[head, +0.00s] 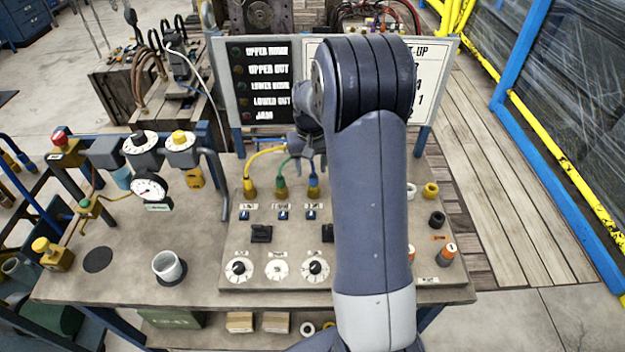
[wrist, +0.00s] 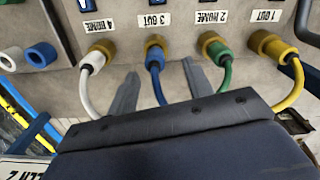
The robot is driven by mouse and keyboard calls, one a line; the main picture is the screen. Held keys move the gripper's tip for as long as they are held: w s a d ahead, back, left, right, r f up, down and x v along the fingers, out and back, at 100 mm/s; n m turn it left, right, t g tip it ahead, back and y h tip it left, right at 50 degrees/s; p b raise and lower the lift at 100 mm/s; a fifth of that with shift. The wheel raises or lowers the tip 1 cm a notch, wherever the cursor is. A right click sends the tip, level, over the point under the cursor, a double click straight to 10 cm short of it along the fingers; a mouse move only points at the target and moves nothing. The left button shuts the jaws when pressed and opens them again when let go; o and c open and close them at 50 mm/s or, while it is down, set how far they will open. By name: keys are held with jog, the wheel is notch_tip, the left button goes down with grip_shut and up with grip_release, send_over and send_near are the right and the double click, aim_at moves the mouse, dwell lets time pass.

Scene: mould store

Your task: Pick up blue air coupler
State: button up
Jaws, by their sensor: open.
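The blue coupler (wrist: 155,58) is on the end of a blue hose and sits in a brass socket marked "3 OUT" in the wrist view. In the head view the blue coupler (head: 314,180) stands upright at the panel, right of the green one. My gripper (wrist: 160,68) is open, with one finger on each side of the blue hose and coupler, and it holds nothing. I cannot tell whether either finger touches. In the head view my gripper (head: 306,150) is partly hidden by my arm.
A green coupler (wrist: 217,52) and a white coupler (wrist: 98,55) sit close on either side, with a yellow one (wrist: 273,47) beyond. A loose blue ring (wrist: 40,55) lies farther left. A sign board (head: 265,85) stands behind; a gauge (head: 149,187) and cup (head: 167,265) are left.

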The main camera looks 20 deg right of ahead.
aim_at(313, 174)
jog(key=f, duration=0.1)
jog(key=f+p, duration=0.1)
jog(key=f, duration=0.2)
jog(key=shift+s+d+f, duration=0.2)
jog(key=shift+d+f, duration=0.1)
jog(key=shift+f, duration=0.1)
jog(key=shift+c, duration=0.6)
grip_shut()
jog(key=shift+r, duration=0.1)
